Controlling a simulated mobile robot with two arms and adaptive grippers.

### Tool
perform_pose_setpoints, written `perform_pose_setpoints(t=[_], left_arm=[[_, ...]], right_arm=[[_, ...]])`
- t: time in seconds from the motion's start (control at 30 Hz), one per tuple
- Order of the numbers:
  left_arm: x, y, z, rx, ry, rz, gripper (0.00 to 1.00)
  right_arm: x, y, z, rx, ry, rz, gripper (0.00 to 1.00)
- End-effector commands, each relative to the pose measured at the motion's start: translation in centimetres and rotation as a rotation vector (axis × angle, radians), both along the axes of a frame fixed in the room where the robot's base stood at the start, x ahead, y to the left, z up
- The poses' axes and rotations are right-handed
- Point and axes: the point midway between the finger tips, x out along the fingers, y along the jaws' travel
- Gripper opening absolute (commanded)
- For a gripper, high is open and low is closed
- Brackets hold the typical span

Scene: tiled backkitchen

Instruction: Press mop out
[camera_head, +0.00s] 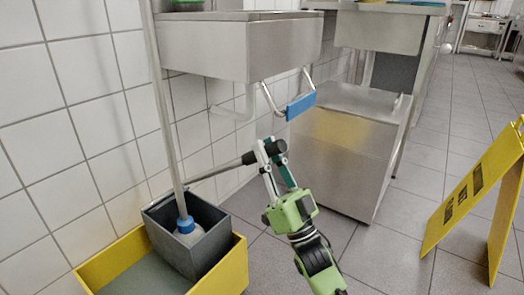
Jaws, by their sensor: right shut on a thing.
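The mop (167,110) stands nearly upright, its long pale handle running out of the top of the view. Its blue joint (185,225) and whitish head (188,238) are down in the dark grey wringer (211,252), which sits on the yellow bucket (232,272). The wringer's lever (225,168) slants up to the right and ends in a black grip. My right gripper (268,153), green and black, is shut on the lever near this end, to the right of the bucket. My left gripper is not in view.
A steel sink (240,48) with a blue-padded lever (300,105) hangs on the tiled wall above. A steel cabinet (335,150) stands behind my right gripper. A yellow floor sign (470,190) stands at right. The tiled floor between is clear.

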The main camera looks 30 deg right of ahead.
Motion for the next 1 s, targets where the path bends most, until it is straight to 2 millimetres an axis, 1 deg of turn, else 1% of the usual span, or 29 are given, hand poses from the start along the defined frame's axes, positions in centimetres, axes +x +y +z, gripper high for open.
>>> perform_pose_setpoints(t=[0.13, 0.43, 0.47, 0.5, 0.53, 0.87, 1.0], left_arm=[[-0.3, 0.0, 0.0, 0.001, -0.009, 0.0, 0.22], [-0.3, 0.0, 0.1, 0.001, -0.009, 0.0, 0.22], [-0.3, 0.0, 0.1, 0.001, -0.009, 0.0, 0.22], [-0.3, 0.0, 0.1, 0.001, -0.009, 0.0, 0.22], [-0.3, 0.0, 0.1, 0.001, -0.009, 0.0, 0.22], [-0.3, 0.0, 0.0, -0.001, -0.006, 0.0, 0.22], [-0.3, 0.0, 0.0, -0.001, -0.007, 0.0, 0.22]], right_arm=[[-0.2, -0.1, -0.2, 0.003, -0.008, 0.0, 0.0], [-0.2, -0.1, -0.2, 0.003, -0.008, 0.0, 0.0], [-0.2, -0.1, -0.2, 0.004, -0.007, 0.0, 0.22], [-0.2, -0.1, -0.2, 0.004, -0.007, 0.0, 0.32], [-0.2, -0.1, -0.2, 0.004, -0.007, 0.0, 0.37], [-0.2, -0.1, -0.3, 0.003, -0.005, 0.0, 0.37], [-0.8, -0.1, -1.2, 0.003, -0.001, 0.0, 0.37]])
